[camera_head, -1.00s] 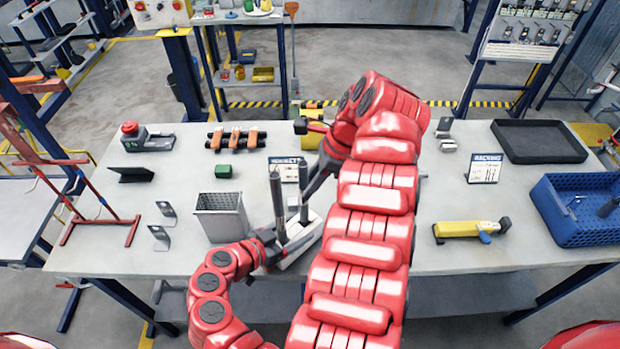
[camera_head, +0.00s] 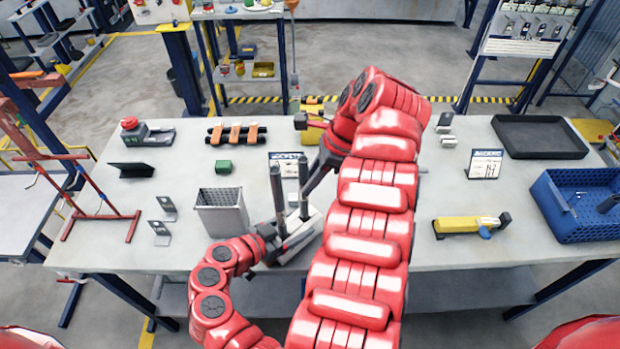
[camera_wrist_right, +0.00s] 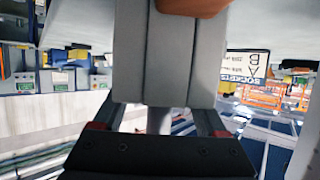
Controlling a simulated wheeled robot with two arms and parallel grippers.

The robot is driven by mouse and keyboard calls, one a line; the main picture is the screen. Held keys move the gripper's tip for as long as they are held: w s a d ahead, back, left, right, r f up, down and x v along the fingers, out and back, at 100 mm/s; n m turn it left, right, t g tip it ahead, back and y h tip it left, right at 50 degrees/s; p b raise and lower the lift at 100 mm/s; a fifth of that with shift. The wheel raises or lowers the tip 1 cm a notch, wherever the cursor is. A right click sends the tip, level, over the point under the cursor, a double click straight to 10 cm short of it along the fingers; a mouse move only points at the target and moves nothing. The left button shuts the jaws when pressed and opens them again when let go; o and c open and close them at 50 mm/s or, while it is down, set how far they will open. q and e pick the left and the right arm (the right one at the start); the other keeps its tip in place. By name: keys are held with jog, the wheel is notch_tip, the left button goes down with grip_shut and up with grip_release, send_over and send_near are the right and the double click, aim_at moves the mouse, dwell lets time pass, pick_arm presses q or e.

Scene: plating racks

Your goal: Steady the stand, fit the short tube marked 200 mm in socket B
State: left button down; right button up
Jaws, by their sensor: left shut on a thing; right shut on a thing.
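The pale stand (camera_head: 301,246) sits near the table's front edge, partly behind my arm. A dark tube (camera_head: 278,198) stands upright at its left.
A label card (camera_head: 284,160) stands behind the tubes. A yellow tool (camera_head: 466,225), blue crate (camera_head: 582,215) and black tray (camera_head: 540,137) are on the right. Table between card and tray is partly clear.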

pick_arm(q)
notch_tip(320, 180, down, 8)
jog(key=shift+r, duration=0.2)
dwell(3.1)
jog(key=c, duration=0.6)
grip_release()
jog(key=v, duration=1.2)
pick_arm(e)
jog(key=o, duration=1.6)
jog(key=shift+c, duration=0.2)
